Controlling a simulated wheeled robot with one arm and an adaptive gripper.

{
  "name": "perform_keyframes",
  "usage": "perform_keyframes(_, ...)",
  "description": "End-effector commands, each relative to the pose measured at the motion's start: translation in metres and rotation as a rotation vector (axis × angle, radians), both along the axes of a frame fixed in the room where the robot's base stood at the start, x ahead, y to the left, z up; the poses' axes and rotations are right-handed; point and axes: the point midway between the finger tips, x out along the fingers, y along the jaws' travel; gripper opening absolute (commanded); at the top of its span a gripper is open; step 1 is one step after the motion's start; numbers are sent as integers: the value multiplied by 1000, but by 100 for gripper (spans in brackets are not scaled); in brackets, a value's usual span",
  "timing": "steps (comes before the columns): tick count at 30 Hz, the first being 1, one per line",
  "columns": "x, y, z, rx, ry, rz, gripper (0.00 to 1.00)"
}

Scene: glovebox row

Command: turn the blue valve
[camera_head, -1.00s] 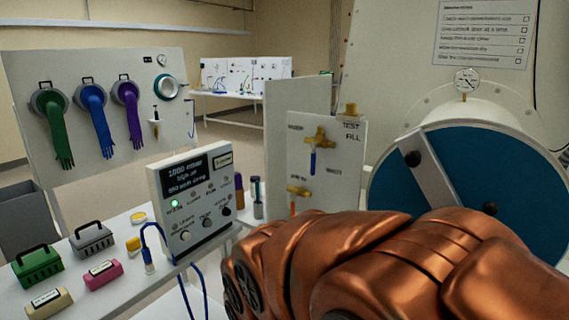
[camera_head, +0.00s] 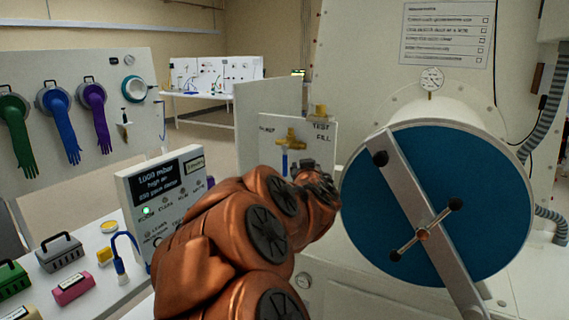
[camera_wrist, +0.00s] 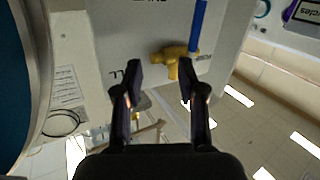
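The blue valve is a brass fitting (camera_head: 291,138) with a blue lever (camera_head: 285,162) hanging down, on an upright white panel. In the wrist view, which looks turned over, the brass body (camera_wrist: 175,60) lies just beyond the fingertips and the blue lever (camera_wrist: 198,27) runs up toward the top edge. My gripper (camera_wrist: 160,84) is open with nothing between its fingers. The brass body shows past the gap, nearer the right finger. Contact cannot be told. In the head view my arm hides the panel's lower part.
A large blue round door (camera_head: 380,225) with a diagonal bar and cross handle stands close to the right of my arm. A control box (camera_head: 140,190) and small cases (camera_head: 60,252) are on the left bench. A brass knob (camera_head: 320,111) tops the panel.

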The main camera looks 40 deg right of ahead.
Motion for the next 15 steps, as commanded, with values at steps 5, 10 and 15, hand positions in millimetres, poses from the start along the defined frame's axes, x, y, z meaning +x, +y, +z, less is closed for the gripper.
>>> perform_keyframes(5,17,-18,7,-48,-73,145,40)
perform_keyframes(10,28,-19,-4,-28,-114,302,40)
perform_keyframes(15,31,-14,-18,16,-135,415,40)
